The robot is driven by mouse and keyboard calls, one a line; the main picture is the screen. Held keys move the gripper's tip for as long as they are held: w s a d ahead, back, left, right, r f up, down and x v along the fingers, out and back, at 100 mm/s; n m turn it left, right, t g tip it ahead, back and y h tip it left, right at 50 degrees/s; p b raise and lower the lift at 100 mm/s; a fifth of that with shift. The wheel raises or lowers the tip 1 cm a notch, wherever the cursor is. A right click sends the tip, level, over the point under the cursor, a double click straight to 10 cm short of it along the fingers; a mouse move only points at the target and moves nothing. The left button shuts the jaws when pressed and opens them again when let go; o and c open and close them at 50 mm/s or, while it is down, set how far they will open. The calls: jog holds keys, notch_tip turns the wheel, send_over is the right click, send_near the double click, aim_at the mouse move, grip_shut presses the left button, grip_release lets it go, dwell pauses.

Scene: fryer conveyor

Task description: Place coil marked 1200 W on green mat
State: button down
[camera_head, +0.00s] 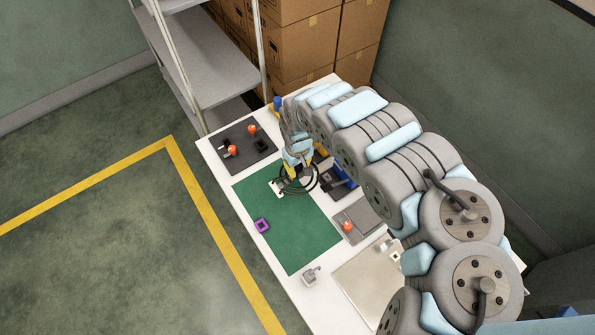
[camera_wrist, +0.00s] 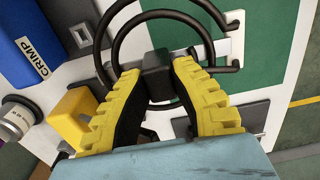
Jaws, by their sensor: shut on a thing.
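My gripper (camera_head: 291,173) reaches down at the right edge of the green mat (camera_head: 302,230). In the wrist view, its yellow fingers (camera_wrist: 157,75) are shut on the black block (camera_wrist: 155,88) of a coil. The coil has dark round loops (camera_wrist: 107,38) and prongs (camera_wrist: 222,67) pointing right. In the head view, the coil (camera_head: 296,191) overlaps the mat's upper right edge. I cannot tell whether it touches the mat. No wattage mark is legible. A pale plate (camera_head: 277,187) shows beside the coil over the mat.
A purple square frame (camera_head: 262,225) lies on the mat's left side. A dark tray (camera_head: 262,153) with orange-topped parts is above the mat, and a grey tray (camera_head: 366,218) is right. A blue box marked CRIMP (camera_wrist: 28,52) stands near the gripper. The mat's lower part is clear.

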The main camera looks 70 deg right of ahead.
jog(key=w+a+p, duration=0.1)
jog(key=w+a, duration=0.8)
jog(key=a, duration=0.6)
jog(key=w+a+r+n, duration=0.2)
jog(key=w+a+r, duration=0.65)
jog(key=w, duration=0.25)
jog(key=w+a+r+n, duration=0.2)
jog(key=w+a+r, duration=0.5)
jog(key=w+a, duration=0.35)
jog(key=w+a+r+n, duration=0.1)
jog(key=w+a+r, duration=0.2)
jog(key=a+r, duration=0.5)
jog(key=w+a+r+n, duration=0.2)
jog(key=w+a+r, duration=0.2)
jog(key=a+r, duration=0.35)
notch_tip(320, 180, up, 15)
jog(key=p, duration=1.5)
jog(key=shift+s+d+r, duration=0.15)
jog(key=shift+s+d, duration=0.15)
jog(key=shift+d, duration=0.05)
